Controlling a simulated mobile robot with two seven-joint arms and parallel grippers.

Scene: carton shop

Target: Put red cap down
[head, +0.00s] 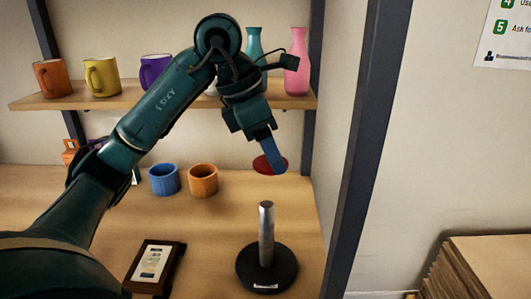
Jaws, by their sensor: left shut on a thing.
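The red cap (262,166) is a flat red disc in the head view, right of the middle. My left gripper (272,158) is shut on it, with a blue finger crossing in front of the cap and hiding part of it. The cap is held in the air above and behind a grey metal post (266,222) as seen in the picture. The post stands upright on a round black base (281,268) on the wooden shelf. My right gripper is not in view.
A blue mug (165,180) and an orange mug (203,181) stand on the lower shelf (215,222). A dark-framed device (153,262) lies at the front. The upper shelf (110,99) holds mugs and a pink vase (297,62). A dark upright (364,150) bounds the right.

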